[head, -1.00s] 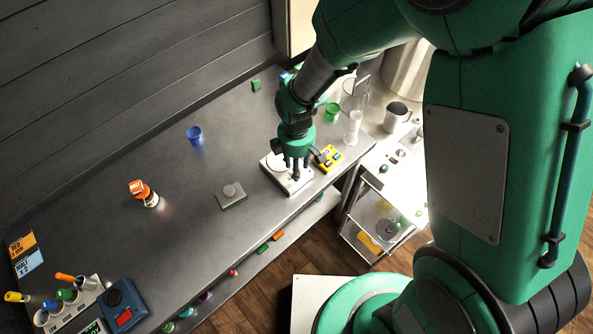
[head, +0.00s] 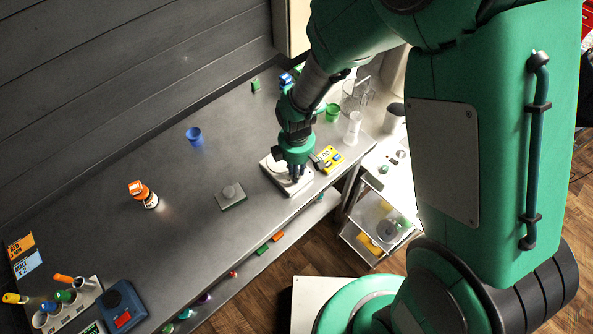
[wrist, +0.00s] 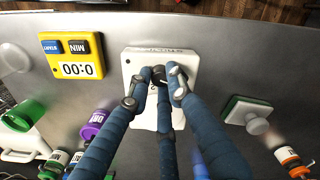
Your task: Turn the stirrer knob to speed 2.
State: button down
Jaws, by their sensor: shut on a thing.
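The stirrer is a white square unit (head: 274,170) on the grey bench in the head view, also seen in the wrist view (wrist: 132,60). Its knob (wrist: 158,75) is small and dark, near the edge with printed lettering. My gripper (head: 297,178) is over this front part of the stirrer. In the wrist view my gripper's blue fingers (wrist: 156,82) are closed around the knob, with their dark tips against it. The fingers cover most of the knob and its scale, so I cannot read the pointer's setting.
A yellow timer (head: 327,159) showing 0:00 stands close to the right of the stirrer. A grey-green block with a round knob (head: 231,196) is to the left. An orange-capped bottle (head: 143,195) and blue cup (head: 194,136) stand farther left, with clear bench between.

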jog(key=shift+m, duration=0.4)
jog(key=m+p, duration=0.1)
jog(key=m, duration=0.2)
jog(key=shift+r+m, duration=0.1)
jog(key=shift+m, duration=0.2)
jog(key=m, duration=0.4)
jog(key=shift+m+p, duration=0.3)
jog(key=shift+p, duration=0.1)
jog(key=m, duration=0.4)
jog(key=shift+p, duration=0.35)
jog(key=m, duration=0.4)
jog(key=shift+m, duration=0.4)
jog(key=c, duration=1.6)
grip_release()
